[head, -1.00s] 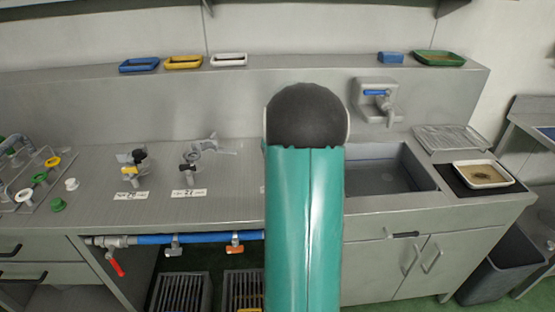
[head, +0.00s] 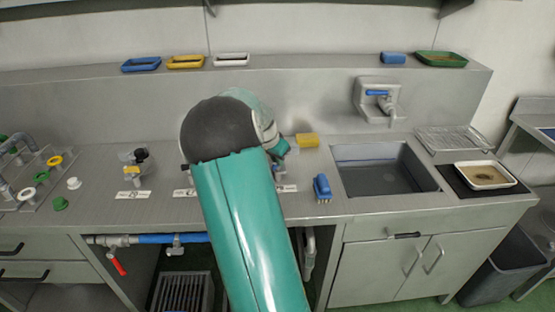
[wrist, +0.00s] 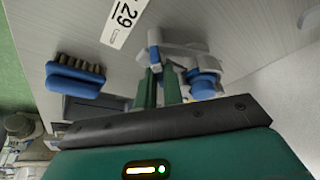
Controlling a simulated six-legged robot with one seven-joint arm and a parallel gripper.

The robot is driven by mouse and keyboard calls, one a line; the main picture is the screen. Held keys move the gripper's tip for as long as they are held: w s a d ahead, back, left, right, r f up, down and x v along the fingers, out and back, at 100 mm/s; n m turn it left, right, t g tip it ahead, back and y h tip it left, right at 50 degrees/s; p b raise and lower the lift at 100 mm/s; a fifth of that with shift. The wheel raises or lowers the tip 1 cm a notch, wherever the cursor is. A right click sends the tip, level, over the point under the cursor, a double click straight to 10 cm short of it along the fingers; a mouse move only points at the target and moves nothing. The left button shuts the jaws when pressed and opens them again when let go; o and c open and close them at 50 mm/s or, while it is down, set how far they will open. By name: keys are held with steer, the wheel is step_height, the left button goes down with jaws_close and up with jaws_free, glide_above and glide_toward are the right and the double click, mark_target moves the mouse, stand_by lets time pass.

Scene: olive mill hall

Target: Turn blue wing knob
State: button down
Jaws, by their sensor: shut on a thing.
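A blue brush (head: 322,188) lies right of the valve, before the sink (head: 385,170). A yellow sponge (head: 307,140) lies behind it. Another valve (head: 137,160) stands left of my arm. Trays line the back ledge (head: 300,68).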

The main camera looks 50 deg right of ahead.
steer(key=m+g, duration=0.1)
steer(key=m, duration=0.3)
steer(key=shift+w+m+g, duration=0.2)
steer(key=shift+m+g, duration=0.1)
steer(key=shift+g, duration=0.1)
steer(key=m, duration=0.2)
steer(key=m+g+y, duration=0.1)
steer(key=m, duration=0.2)
steer(key=shift+d+g+y, duration=0.1)
steer(key=shift+g+y, duration=0.2)
steer(key=shift+m, duration=0.3)
steer(key=c, duration=1.5)
jaws_free()
steer(key=shift+w, duration=0.1)
steer(key=v, duration=1.3)
steer(key=shift+r, duration=0.35)
